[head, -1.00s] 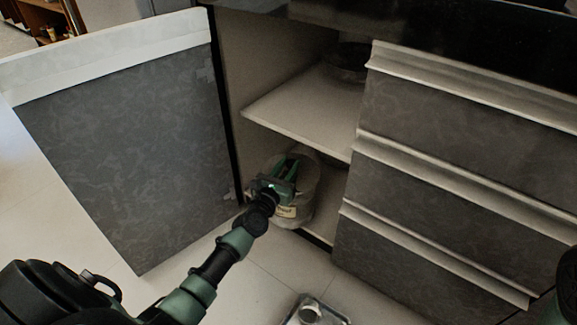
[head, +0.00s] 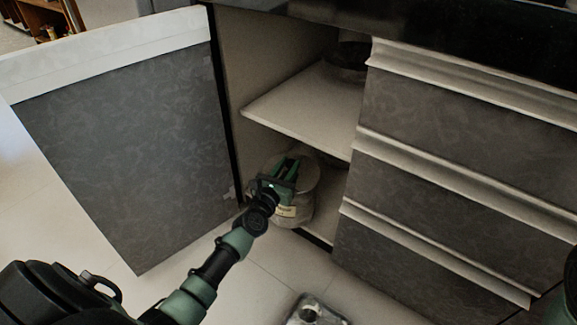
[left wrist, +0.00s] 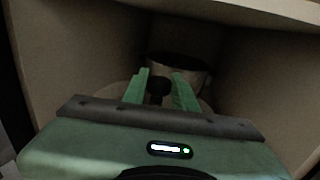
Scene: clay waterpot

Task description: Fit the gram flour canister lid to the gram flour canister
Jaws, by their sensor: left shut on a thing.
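The pale gram flour canister (head: 298,211), with a label on its front, stands upright on the cabinet's bottom shelf. My left gripper (head: 288,170) is over its top, fingers pointing into the cabinet. In the left wrist view the gripper (left wrist: 160,90) is shut on the dark knob of the pale canister lid (left wrist: 118,94). The lid (head: 309,168) is at the canister's mouth in the head view. My gripper hides part of the rim, so I cannot tell whether the lid is fully seated. My right gripper is not in view.
The cabinet door (head: 130,150) is open on the left. The middle shelf (head: 300,108) hangs above the canister, with a dark pot (head: 347,63) on it. Drawers (head: 450,130) bound the right side. A dark-topped vessel (left wrist: 183,68) stands behind the lid.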

